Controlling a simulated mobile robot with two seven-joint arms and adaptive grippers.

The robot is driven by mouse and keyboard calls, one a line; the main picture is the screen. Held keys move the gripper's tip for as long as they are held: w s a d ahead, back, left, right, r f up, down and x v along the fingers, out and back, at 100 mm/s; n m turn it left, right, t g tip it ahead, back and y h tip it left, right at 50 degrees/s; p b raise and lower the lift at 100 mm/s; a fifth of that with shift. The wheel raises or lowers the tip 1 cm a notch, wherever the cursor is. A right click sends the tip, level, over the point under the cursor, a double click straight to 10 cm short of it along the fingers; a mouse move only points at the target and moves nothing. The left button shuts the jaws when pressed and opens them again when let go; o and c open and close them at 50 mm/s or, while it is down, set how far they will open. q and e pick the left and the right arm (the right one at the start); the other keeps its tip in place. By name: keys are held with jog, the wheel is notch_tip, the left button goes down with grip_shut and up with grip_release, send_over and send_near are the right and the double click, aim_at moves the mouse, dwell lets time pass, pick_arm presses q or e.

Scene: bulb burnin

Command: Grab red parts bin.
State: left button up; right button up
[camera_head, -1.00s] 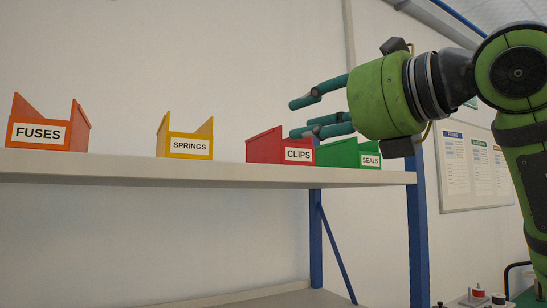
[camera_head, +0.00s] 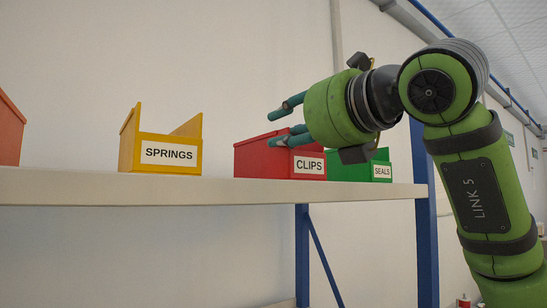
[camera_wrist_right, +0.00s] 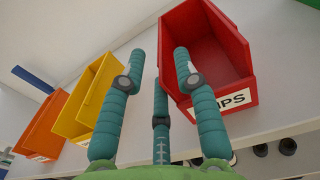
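The red parts bin (camera_head: 262,162), labelled CLIPS, stands upright on the shelf, between the yellow and green bins in the head view. It also shows in the right wrist view (camera_wrist_right: 226,38), with its open top visible. My right gripper (camera_head: 277,129) is open, its teal fingers spread and pointing left. In the head view the fingers overlap the top of the red bin. In the right wrist view the gripper (camera_wrist_right: 157,76) has one finger across the bin's near side and the others left of it. Contact cannot be told. My left gripper is out of view.
The yellow SPRINGS bin (camera_head: 150,154) stands left of the red bin, with a gap. The green SEALS bin (camera_head: 350,171) is close on its right. An orange bin (camera_head: 9,135) is at the far left. The shelf (camera_head: 200,188) has a blue post (camera_head: 425,240).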

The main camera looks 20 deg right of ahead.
aim_at(264, 136)
jog(key=p+x, duration=0.3)
jog(key=x, duration=0.3)
jog(key=shift+d+p, duration=0.1)
jog(key=shift+p, duration=0.2)
jog(key=shift+w, duration=0.2)
jog(key=shift+f, duration=0.1)
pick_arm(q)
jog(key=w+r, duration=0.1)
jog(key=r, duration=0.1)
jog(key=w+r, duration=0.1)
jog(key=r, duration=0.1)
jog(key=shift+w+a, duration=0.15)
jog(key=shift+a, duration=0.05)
pick_arm(e)
jog(key=shift+s, duration=0.1)
grip_shut()
